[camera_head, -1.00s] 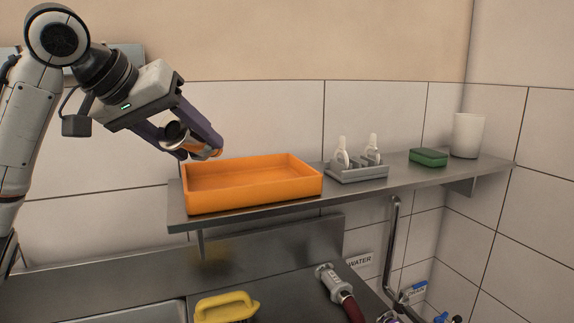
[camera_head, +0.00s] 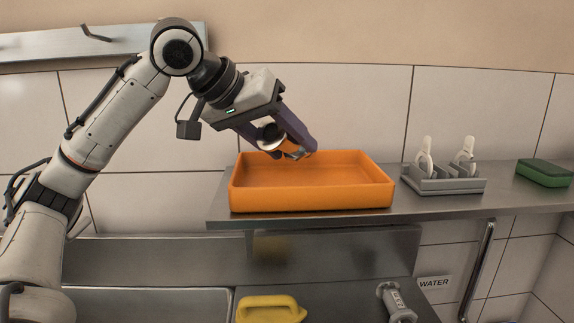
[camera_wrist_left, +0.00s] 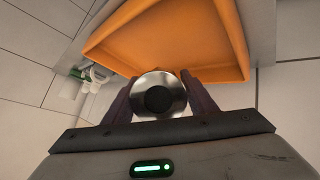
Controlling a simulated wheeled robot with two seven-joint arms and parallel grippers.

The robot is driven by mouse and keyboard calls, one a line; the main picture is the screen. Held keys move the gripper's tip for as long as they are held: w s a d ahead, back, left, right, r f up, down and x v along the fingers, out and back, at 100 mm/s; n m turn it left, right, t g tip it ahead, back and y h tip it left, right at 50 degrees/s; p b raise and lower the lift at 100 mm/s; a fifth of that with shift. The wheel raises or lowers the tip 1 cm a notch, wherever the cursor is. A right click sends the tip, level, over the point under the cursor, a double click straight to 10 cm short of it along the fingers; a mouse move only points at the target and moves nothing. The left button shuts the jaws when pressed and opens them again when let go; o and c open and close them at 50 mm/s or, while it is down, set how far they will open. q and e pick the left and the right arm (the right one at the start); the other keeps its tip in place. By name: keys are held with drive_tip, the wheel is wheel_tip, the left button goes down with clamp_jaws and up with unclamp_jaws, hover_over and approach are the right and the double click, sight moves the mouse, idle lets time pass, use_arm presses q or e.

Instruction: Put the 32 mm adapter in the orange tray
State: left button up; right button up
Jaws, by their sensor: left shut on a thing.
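The orange tray (camera_head: 312,198) sits on the steel shelf, and its visible floor is empty. My left gripper (camera_head: 294,148) is shut on the adapter (camera_head: 272,135), a silvery round fitting with an orange part. The gripper holds it over the left back part of the tray, with the fingers angled down. In the left wrist view, the adapter (camera_wrist_left: 158,95) shows as a metal ring with a dark bore between the fingers, and the tray (camera_wrist_left: 225,40) lies beyond it. Its size marking cannot be read. My right gripper is not in view.
On the shelf (camera_head: 470,204), right of the tray, stand a grey rack (camera_head: 446,184) with white clip-like items and a green block (camera_head: 545,173). Below are a yellow-handled item (camera_head: 270,309), a metal coupling (camera_head: 397,302) and a WATER label (camera_head: 434,283).

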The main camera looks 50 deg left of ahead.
use_arm(q)
wheel_tip(320, 180, down, 3)
drive_tip(key=shift+a+f+b, duration=0.1)
drive_tip(key=shift+b, duration=0.7)
drive_tip(key=shift+f, duration=0.2)
drive_tip(key=shift+r, duration=0.1)
drive_tip(key=o, duration=1)
drive_tip(key=shift+f, duration=0.2)
